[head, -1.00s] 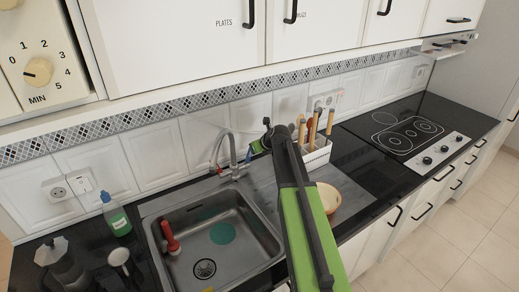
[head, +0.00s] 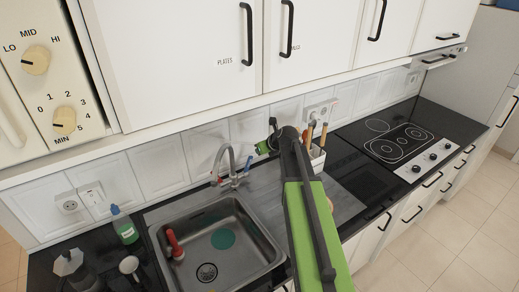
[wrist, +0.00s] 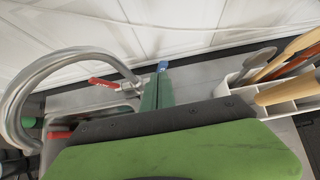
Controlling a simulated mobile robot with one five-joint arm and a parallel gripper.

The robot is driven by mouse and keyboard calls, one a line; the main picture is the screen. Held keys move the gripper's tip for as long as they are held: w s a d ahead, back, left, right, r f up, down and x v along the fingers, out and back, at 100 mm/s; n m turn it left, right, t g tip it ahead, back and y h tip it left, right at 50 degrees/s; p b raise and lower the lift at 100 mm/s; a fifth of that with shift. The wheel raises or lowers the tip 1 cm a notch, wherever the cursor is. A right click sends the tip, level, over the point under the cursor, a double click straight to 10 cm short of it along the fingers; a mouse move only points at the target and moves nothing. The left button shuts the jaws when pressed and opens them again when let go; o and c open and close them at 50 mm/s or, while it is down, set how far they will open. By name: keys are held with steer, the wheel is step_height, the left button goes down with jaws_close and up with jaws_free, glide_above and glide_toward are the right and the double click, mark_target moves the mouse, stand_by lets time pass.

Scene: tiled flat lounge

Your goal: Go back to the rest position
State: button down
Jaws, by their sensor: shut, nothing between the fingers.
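My gripper (head: 264,147) is held above the back of the counter, just right of the tap (head: 228,165). In the wrist view its green fingers (wrist: 158,88) are together, with nothing between them. The tap, with a red handle (wrist: 103,82), curves up on the left of the wrist view. My green arm reaches in from the bottom of the head view and hides part of the counter.
A sink (head: 215,240) with a red-handled brush (head: 174,244) lies left of my arm. A white utensil holder (head: 317,160) stands close on the right. A green bottle (head: 124,226) is at left. Cupboards (head: 320,40) hang above; a hob (head: 405,143) lies right.

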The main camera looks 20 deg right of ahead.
steer(key=s+a+f+n+g+b, duration=0.1)
steer(key=s+a+f+n+g, duration=0.2)
steer(key=s+a+n, duration=0.2)
steer(key=s+a+f+n+g+h+b, duration=0.1)
steer(key=s+a+n, duration=0.5)
steer(key=s+n, duration=0.6)
steer(key=s+a+f+n+g+b, duration=0.2)
steer(key=s+a+f+n+g, duration=0.2)
steer(key=n, duration=1.2)
steer(key=s+a+f, duration=0.2)
steer(key=s+f, duration=0.1)
steer(key=s, duration=0.1)
steer(key=shift+s+f+n+g+h, duration=0.15)
steer(key=shift+n+g+h, duration=0.15)
steer(key=shift+g+h, duration=0.1)
stand_by(0.6)
